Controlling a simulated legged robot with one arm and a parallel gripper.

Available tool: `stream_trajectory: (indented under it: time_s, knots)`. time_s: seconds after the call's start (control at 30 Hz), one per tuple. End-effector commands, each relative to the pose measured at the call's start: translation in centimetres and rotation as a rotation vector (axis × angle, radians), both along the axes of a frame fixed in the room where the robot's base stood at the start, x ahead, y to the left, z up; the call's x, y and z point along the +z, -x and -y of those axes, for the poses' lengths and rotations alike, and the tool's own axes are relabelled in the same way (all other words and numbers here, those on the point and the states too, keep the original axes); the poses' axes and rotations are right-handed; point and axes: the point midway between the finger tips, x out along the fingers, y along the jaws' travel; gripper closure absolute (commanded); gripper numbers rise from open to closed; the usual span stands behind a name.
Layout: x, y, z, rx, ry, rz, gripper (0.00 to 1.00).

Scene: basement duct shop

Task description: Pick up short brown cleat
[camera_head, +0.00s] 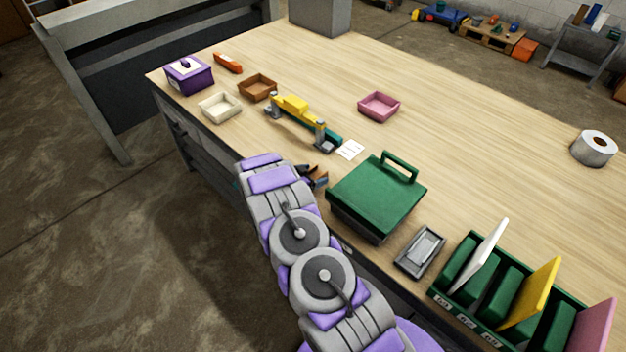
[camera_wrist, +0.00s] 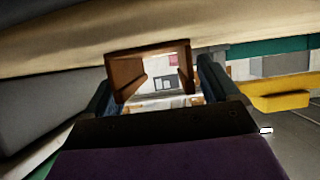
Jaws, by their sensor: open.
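The short brown cleat shows in the wrist view as a brown, angular, frame-like piece (camera_wrist: 126,76) between the two dark fingers of my gripper (camera_wrist: 155,85). The fingers stand apart on either side of it; I cannot tell whether either touches it. In the head view a small brown piece (camera_head: 320,176) shows at the tip of my gripper (camera_head: 312,174), by the near edge of the table and left of the green box. My arm hides most of this spot. My gripper is open.
The green box with a handle (camera_head: 375,195) stands close on the right. A yellow and green tool (camera_head: 296,106) lies beyond my gripper, with a white paper (camera_head: 350,149) beside it. Brown (camera_head: 257,87), cream (camera_head: 220,107) and pink (camera_head: 379,106) trays stand farther off.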

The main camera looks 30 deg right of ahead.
Motion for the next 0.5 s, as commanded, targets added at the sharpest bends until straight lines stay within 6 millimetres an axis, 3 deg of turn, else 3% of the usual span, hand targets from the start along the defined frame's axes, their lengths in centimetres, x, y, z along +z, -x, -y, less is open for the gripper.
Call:
stream_trajectory:
  time_s: [0.27, 0.5]
  knots:
    - [-0.14, -0.16, 0.34, 0.001, 0.000, 0.000, 0.13]
    - [-0.13, -0.16, 0.35, 0.001, 0.000, 0.000, 0.36]
